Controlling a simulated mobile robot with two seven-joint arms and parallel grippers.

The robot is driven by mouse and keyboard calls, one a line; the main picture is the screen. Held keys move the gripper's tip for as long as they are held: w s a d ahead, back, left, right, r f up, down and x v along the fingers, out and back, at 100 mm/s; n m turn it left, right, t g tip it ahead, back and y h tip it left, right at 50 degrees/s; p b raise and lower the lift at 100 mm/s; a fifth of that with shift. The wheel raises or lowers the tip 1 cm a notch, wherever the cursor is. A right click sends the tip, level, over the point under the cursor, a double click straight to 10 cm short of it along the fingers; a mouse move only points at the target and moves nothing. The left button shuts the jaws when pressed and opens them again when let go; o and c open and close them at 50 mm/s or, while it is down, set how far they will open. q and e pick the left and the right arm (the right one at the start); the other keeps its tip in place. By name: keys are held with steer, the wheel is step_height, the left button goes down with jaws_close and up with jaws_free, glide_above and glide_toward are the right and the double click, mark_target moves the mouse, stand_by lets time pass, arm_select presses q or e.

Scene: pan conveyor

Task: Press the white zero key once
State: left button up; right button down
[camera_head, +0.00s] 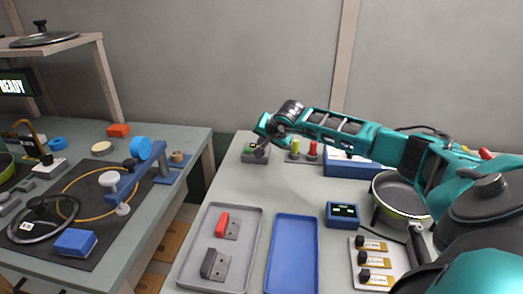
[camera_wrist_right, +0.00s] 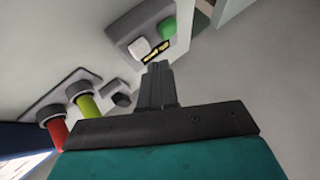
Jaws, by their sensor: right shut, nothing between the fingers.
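A grey key box (camera_head: 250,158) stands at the back left of the right-hand table, partly hidden behind my right gripper (camera_head: 261,149). In the right wrist view the box shows a white key (camera_wrist_right: 138,47), a green key (camera_wrist_right: 168,28) and a small black label with yellow marks (camera_wrist_right: 156,53). My right gripper (camera_wrist_right: 157,66) is shut and empty. Its fingertips appear beside the label, just below and right of the white key in that view. I cannot tell whether they touch the box. My left gripper is not in view.
Yellow-green (camera_head: 295,149) and red (camera_head: 313,150) posts stand right of the box; a small black knob (camera_wrist_right: 121,100) shows nearby. A grey tray (camera_head: 192,258), a blue tray (camera_head: 272,266) and a pan (camera_head: 384,190) lie nearer. A gap separates the left table (camera_head: 190,140).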

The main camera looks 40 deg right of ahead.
stand_by(0.8)
steer(key=shift+f+b, duration=0.45)
steer(key=shift+b, duration=0.05)
steer(key=shift+f+b, duration=0.5)
stand_by(0.4)
steer(key=shift+r, duration=0.1)
steer(key=shift+r+p, duration=0.55)
steer(key=shift+r, duration=0.25)
steer(key=shift+r+p, duration=1.65)
steer(key=shift+r, duration=0.9)
